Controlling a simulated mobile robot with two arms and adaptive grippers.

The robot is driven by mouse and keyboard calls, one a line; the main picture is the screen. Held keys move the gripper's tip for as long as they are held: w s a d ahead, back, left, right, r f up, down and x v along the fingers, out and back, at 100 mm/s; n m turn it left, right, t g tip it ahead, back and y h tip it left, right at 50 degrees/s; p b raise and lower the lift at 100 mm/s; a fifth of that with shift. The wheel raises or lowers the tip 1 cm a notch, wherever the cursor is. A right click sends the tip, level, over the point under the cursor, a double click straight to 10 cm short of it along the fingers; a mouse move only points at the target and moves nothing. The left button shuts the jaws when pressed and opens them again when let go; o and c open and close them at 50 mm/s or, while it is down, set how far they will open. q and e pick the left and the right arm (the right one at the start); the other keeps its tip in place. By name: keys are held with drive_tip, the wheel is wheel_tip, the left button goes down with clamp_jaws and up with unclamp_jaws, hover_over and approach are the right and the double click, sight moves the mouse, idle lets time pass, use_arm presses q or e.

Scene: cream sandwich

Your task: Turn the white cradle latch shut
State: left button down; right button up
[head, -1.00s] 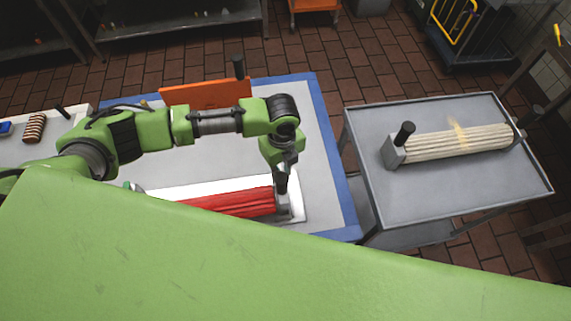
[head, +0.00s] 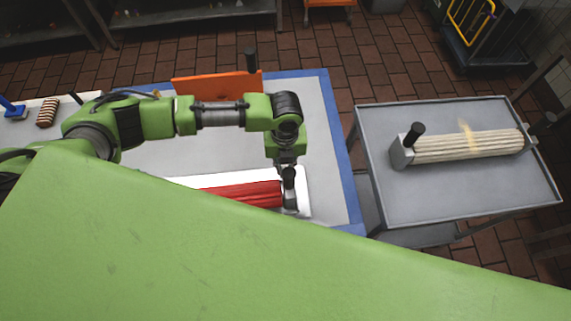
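A white cradle (head: 222,181) lies on the grey table, its near side hidden by my own green body. A red ribbed roller (head: 242,195) rests in it, with a grey block (head: 289,200) and an upright black knob (head: 289,178) at its right end. I cannot make out the white latch or how it is turned. My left arm reaches across from the left, and its gripper (head: 287,166) points down at the right end of the roller, close to the black knob. Its fingers are too small and overlapped to read. My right gripper is not in view.
An orange board (head: 217,87) with a black handle stands at the table's back edge. The blue-edged table (head: 333,150) has bare grey surface right of my arm. A grey cart (head: 450,190) to the right carries a cream ribbed roller (head: 465,145). Brick floor lies between them.

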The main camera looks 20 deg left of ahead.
use_arm(q)
drive_tip(key=shift+w+r, duration=0.1)
drive_tip(key=c, duration=2)
unclamp_jaws()
wheel_tip(320, 180, up, 12)
